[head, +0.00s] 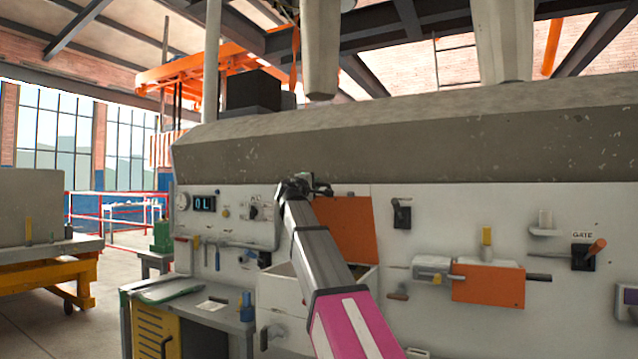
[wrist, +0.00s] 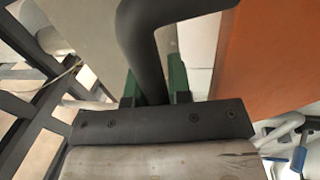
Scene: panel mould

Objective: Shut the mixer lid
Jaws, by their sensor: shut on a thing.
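The orange mixer lid (head: 345,232) stands raised above a pale open box (head: 284,288) on the white panel in the head view. In the wrist view the orange lid (wrist: 268,52) fills the right side. My gripper (wrist: 155,85) has its green fingers on both sides of a dark bent handle (wrist: 148,48), shut on it. The handle bends right at the top, toward the lid; its joint with the lid is out of sight. In the head view my gripper (head: 308,187) is at the lid's upper left corner. My arm hides part of the lid and box.
A second orange flap (head: 488,285) and a GATE lever (head: 590,252) are on the panel at the right. A grey hood (head: 420,140) overhangs the panel. A workbench (head: 190,300) stands at lower left, and small tools hang above it.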

